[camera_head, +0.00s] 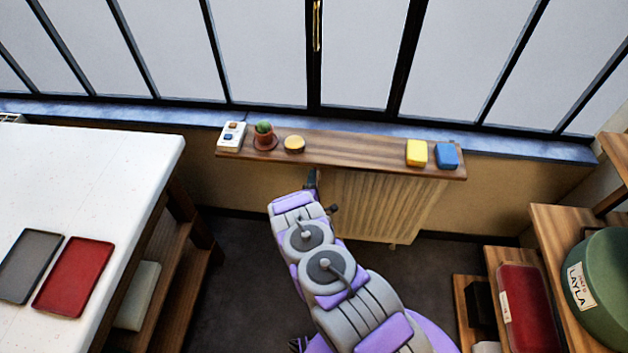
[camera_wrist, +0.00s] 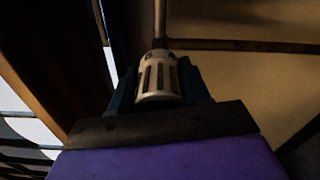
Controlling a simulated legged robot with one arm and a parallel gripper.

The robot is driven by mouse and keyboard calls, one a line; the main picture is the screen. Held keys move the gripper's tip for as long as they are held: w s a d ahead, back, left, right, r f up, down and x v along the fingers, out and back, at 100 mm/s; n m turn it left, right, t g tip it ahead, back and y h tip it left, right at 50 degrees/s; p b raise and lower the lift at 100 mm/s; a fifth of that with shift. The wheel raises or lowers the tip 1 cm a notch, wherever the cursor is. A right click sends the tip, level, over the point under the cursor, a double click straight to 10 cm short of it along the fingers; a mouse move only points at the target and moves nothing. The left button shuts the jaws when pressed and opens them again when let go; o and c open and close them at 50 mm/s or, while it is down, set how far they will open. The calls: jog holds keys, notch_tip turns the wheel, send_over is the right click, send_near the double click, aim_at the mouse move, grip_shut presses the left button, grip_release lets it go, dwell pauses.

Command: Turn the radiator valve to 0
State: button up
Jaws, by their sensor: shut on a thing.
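The radiator valve (camera_wrist: 158,78) is a pale, slotted knob in the wrist view. It sits between the two dark blue fingers of my gripper (camera_wrist: 158,88), which is shut on it. Small marks show near the top of the knob, but I cannot read which number it is set to. In the head view my gripper (camera_head: 312,180) reaches under the wooden shelf at the left end of the cream radiator (camera_head: 385,205). The valve is hidden there by my arm and the shelf.
The wooden shelf (camera_head: 350,153) above the radiator carries a white switch box (camera_head: 231,136), a potted cactus (camera_head: 264,135), a round wooden piece (camera_head: 294,144), a yellow block (camera_head: 417,153) and a blue block (camera_head: 446,156). A white table (camera_head: 120,180) stands left. Stepped shelves (camera_head: 560,225) stand right.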

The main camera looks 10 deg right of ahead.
jog(key=shift+a+f+n, duration=0.15)
jog(key=shift+a+n, duration=0.05)
jog(key=shift+n, duration=0.1)
jog(key=o, duration=1.1)
jog(key=shift+a, duration=0.1)
jog(key=shift+c, duration=0.2)
jog(key=shift+s, duration=0.2)
jog(key=p+v, duration=0.2)
jog(key=v, duration=1.5)
jog(key=shift+w, duration=0.1)
